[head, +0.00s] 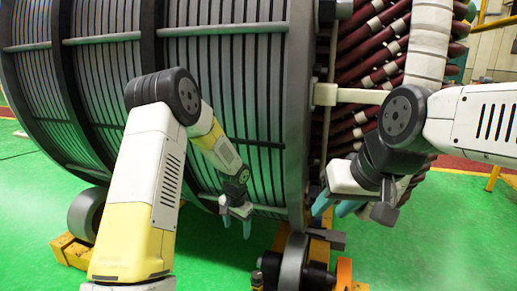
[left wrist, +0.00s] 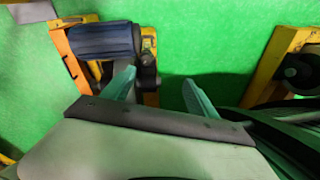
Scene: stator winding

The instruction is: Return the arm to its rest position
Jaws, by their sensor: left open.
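My left arm comes in from the lower left of the head view, bent at the elbow. My left gripper (head: 236,222) hangs in front of the lower side of the large stator (head: 225,100), fingers pointing down. It is open and empty, and the left wrist view shows its two teal fingers apart (left wrist: 158,90) over the green floor. My right arm comes in from the right. My right gripper (head: 334,208) is at the stator's right end, below the dark red winding bars (head: 365,50). Its teal fingers look apart with nothing between them, though the wrist partly covers them.
The stator rests on rollers (head: 88,213) in yellow-orange supports (head: 70,250). Another roller stand (head: 293,265) is below the grippers. In the left wrist view a dark roller (left wrist: 100,40) lies beyond the fingers, and a yellow frame (left wrist: 282,50) is at right. Green floor (head: 30,240) is open at left.

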